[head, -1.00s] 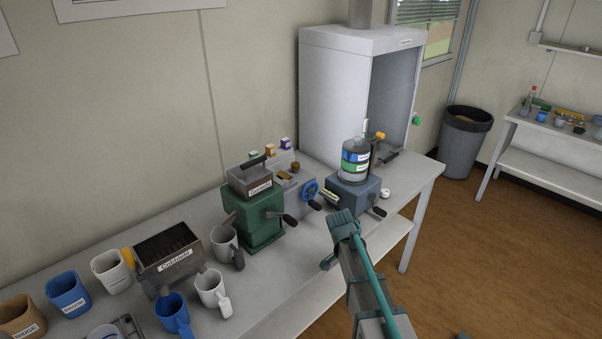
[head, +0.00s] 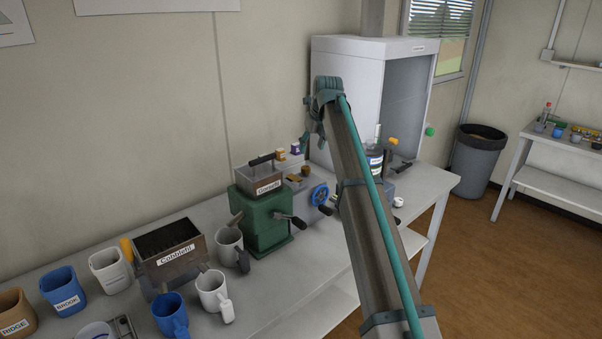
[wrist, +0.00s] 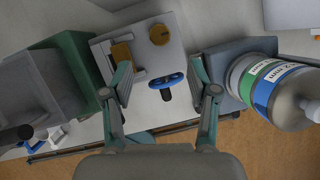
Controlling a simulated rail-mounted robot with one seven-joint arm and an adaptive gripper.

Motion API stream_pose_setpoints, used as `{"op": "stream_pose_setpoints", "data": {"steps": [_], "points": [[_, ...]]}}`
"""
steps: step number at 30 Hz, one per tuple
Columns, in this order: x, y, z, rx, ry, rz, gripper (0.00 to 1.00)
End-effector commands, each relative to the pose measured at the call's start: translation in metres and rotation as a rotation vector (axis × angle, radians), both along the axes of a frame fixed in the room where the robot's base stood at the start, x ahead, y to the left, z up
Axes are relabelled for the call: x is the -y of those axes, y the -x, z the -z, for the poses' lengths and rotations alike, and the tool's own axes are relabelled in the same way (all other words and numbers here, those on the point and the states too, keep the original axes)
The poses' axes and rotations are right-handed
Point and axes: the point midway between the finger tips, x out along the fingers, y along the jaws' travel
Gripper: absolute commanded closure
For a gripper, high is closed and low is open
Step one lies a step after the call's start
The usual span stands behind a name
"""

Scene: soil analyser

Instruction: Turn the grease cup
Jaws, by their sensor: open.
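A round brass cap (wrist: 159,34), which looks like the grease cup, sits on top of a light grey machine (wrist: 140,60). In the head view a small brass piece that looks like the same cap (head: 305,171) shows on this machine. My gripper (wrist: 160,66) is open and empty above the machine, its fingers spread to either side of it. The cap lies beyond the fingertips in the wrist view, not between them. A blue handwheel (wrist: 167,82) on the machine's front shows between the fingers. In the head view my gripper (head: 306,138) is partly hidden by my arm.
A green crusher (head: 262,218) stands left of the machine. A stack of sieves with blue and green bands (wrist: 275,90) stands close to the right finger. A white cabinet (head: 340,50) rises behind. Mugs and cups stand at the bench's left.

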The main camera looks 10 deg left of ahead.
Motion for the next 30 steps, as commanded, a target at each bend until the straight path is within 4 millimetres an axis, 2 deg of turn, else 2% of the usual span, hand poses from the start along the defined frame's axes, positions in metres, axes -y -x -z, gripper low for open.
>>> {"op": "stream_pose_setpoints", "data": {"steps": [5,19,24,30], "points": [[-0.004,-0.005,0.013,-0.003,-0.004,0.007,0.41],[-0.019,-0.029,0.082,-0.003,-0.003,0.004,0.41],[-0.022,-0.033,0.094,-0.002,-0.002,0.004,0.41],[-0.023,-0.034,0.098,-0.001,-0.003,0.004,0.41]]}}
